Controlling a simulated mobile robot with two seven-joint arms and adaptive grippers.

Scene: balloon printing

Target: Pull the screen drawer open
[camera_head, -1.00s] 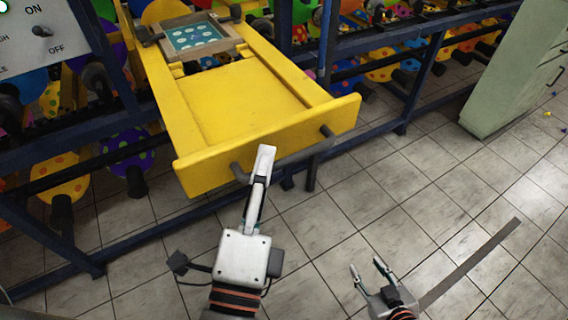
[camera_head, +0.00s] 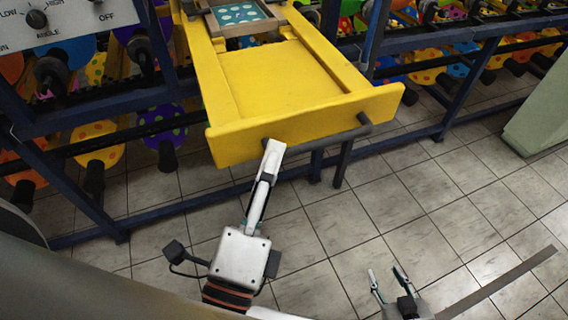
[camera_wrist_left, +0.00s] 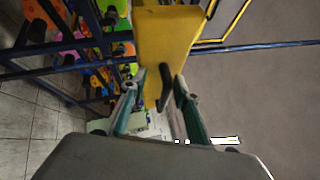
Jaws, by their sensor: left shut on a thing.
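The yellow screen drawer (camera_head: 285,85) sticks out from the blue machine frame. A dark bar handle (camera_head: 330,138) runs along its front panel. At its back sits a framed screen (camera_head: 240,14) with pale spots on teal. My left gripper (camera_head: 272,152) is shut on the handle near its left end. In the left wrist view the handle (camera_wrist_left: 165,88) lies between the two fingers, below the yellow front panel (camera_wrist_left: 165,35). My right gripper (camera_head: 386,280) is low at the right, fingers apart, empty, away from the drawer.
A control panel (camera_head: 60,20) with knobs is at the upper left. Blue racks with spotted discs (camera_head: 100,145) stand on both sides. A pale green cabinet (camera_head: 540,115) is at the right. The tiled floor (camera_head: 420,205) before the drawer is clear.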

